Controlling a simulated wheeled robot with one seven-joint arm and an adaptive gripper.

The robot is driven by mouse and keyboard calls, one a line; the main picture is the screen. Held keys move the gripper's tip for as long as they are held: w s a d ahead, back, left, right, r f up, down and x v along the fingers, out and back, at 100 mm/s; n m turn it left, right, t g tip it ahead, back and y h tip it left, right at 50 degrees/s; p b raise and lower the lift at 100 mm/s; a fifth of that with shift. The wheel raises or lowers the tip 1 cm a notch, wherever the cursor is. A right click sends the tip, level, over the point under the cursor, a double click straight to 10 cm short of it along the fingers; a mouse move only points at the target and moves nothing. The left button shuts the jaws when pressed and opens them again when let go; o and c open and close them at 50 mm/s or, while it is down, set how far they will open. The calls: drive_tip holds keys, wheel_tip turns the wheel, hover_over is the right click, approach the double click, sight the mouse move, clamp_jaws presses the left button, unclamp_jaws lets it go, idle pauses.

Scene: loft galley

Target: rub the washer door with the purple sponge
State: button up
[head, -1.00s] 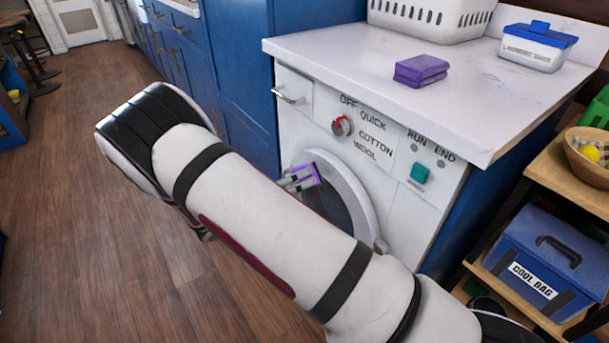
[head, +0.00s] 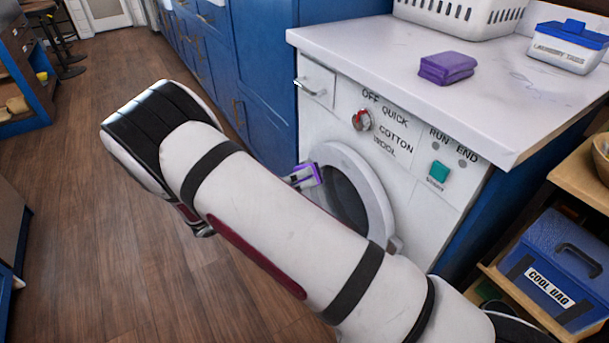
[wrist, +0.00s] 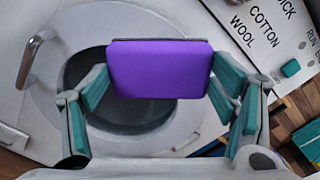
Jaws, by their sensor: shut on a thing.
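My gripper (wrist: 159,80) is shut on a purple sponge (wrist: 159,68), seen broadside between the teal-padded fingers in the wrist view. In the head view the sponge (head: 317,173) shows small, at the left rim of the washer door (head: 380,205). The round door has a pale ring and dark glass, and looks closed. In the wrist view the door ring (wrist: 45,97) and dark glass lie behind the sponge. I cannot tell whether sponge and door touch. My forearm hides the door's lower left in the head view.
A second purple block (head: 447,68) lies on the white counter (head: 400,50) above the washer. A white basket (head: 460,15) and a laundry tabs box (head: 567,50) stand behind it. A shelf with a blue cool bag (head: 560,265) is at right. Wooden floor (head: 100,200) is clear at left.

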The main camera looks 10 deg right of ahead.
idle(0.6)
drive_tip(key=p, duration=0.1)
approach(341, 159)
drive_tip(key=shift+x, duration=1.8)
drive_tip(key=shift+f+x, duration=0.25)
drive_tip(key=shift+x, duration=0.75)
drive_tip(key=shift+p, duration=0.3)
drive_tip(key=shift+s+d+r+p, duration=0.1)
drive_tip(key=shift+s+d+p, duration=0.15)
drive_tip(key=shift+s+p, duration=0.5)
drive_tip(key=shift+s+d+p, duration=0.25)
drive_tip(key=shift+s+p, duration=0.15)
drive_tip(key=shift+s, duration=0.6)
drive_tip(key=shift+s+d, duration=0.1)
drive_tip(key=shift+d, duration=0.1)
drive_tip(key=shift+w+a+b, duration=0.2)
drive_tip(key=shift+w+b, duration=0.15)
drive_tip(key=shift+w, duration=0.4)
drive_tip(key=shift+w+a+b, duration=0.15)
drive_tip(key=shift+w+b, duration=0.2)
drive_tip(key=shift+w, duration=0.95)
drive_tip(key=shift+c, duration=0.3)
